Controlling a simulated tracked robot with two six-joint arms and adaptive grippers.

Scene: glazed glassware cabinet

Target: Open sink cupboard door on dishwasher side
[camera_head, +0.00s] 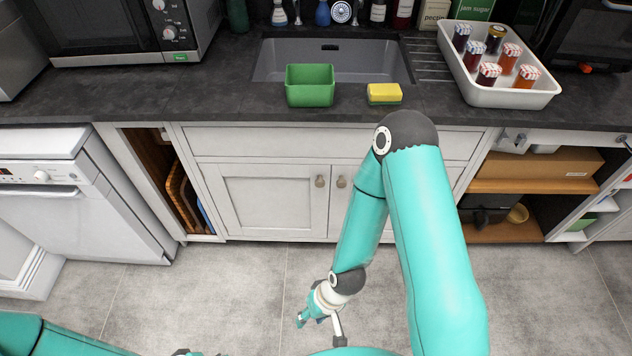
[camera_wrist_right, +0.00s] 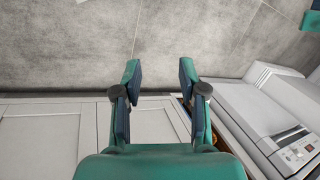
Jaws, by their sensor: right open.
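The sink cupboard has two pale panelled doors under the sink, both shut in the head view. The dishwasher-side door (camera_head: 270,200) is the left one, with a small round knob (camera_head: 320,181) near its upper right corner. The other door (camera_head: 345,205) has its own knob (camera_head: 341,182) and is partly hidden by my right arm. My right gripper (camera_head: 305,316) is low over the floor in front of the cupboard, apart from the doors. In the right wrist view the right gripper (camera_wrist_right: 160,75) is open, with nothing between its fingers. My left gripper is not clearly in view.
The white dishwasher (camera_head: 80,190) stands at left, with a lower part jutting forward. An open tray niche (camera_head: 180,185) lies between it and the cupboard. Open shelves (camera_head: 535,185) are at right. A green tub (camera_head: 310,86) and yellow sponge (camera_head: 384,93) sit by the sink. The floor in front is clear.

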